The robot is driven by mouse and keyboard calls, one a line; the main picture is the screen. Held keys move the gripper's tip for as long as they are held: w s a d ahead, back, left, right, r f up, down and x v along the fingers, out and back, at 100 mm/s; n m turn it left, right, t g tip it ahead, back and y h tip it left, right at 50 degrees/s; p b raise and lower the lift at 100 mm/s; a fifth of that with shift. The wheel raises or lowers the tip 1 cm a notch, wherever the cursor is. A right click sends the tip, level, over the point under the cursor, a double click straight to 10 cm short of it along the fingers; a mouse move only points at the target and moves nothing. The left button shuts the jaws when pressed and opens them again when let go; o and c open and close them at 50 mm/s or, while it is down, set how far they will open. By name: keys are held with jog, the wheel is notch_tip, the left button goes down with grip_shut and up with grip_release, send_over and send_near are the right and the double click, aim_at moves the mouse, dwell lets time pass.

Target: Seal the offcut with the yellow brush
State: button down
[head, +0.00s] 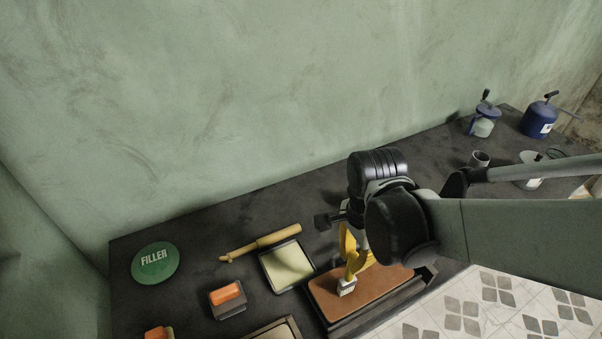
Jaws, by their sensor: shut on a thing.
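My gripper (352,256) is at the lower middle of the head view, partly hidden by my own arm. It is shut on the yellow brush (355,265), whose pale bristle end (346,288) points down. The bristle end is over the left part of a flat brown board (324,293), which looks like the offcut. I cannot tell whether the bristles touch it. The board lies in or on a dark frame (348,328), and my arm hides part of its far side.
A shallow tray with a cream surface (288,265) and a wooden-handled tool (262,243) lie left of the board. Further left are an orange-topped block (227,297) and a green FILLER lid (155,263). Blue containers (540,119) stand far right. Dark bench (200,250) shows between things.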

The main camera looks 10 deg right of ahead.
jog(key=shift+s+a, duration=0.25)
jog(key=shift+a, duration=0.55)
jog(key=shift+s+a, duration=0.25)
jog(key=shift+a, duration=0.5)
jog(key=a, duration=0.3)
jog(key=shift+s, duration=0.4)
jog(key=shift+r, duration=0.1)
jog(key=shift+r+p, duration=0.75)
jog(key=shift+p, duration=0.1)
